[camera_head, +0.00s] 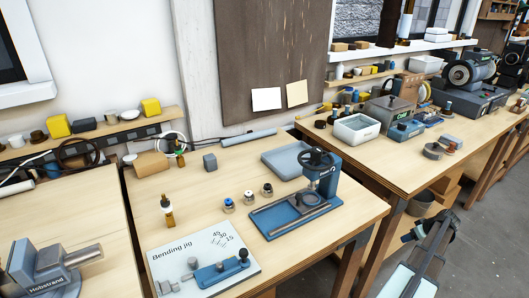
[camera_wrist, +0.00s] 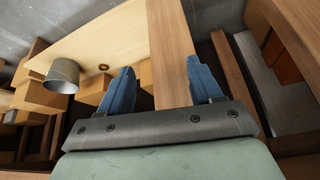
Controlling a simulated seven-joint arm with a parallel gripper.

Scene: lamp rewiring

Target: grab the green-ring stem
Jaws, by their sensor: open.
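Two slim upright stems stand on the middle bench in the head view. The nearer stem (camera_head: 168,211) is brass-coloured with a dark upper part. The farther stem (camera_head: 179,153) stands near the back, dark above and brass-coloured below. In the head view, my gripper (camera_head: 436,228) is low at the right, beside the right bench and well away from both stems.
A blue press (camera_head: 322,172), a bending jig board (camera_head: 205,262), a grey tray (camera_head: 285,160) and small ringed cylinders (camera_head: 248,197) occupy the middle bench. The right bench (camera_head: 385,165) edge is near my gripper. A grey cup (camera_wrist: 62,75) shows in the wrist view.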

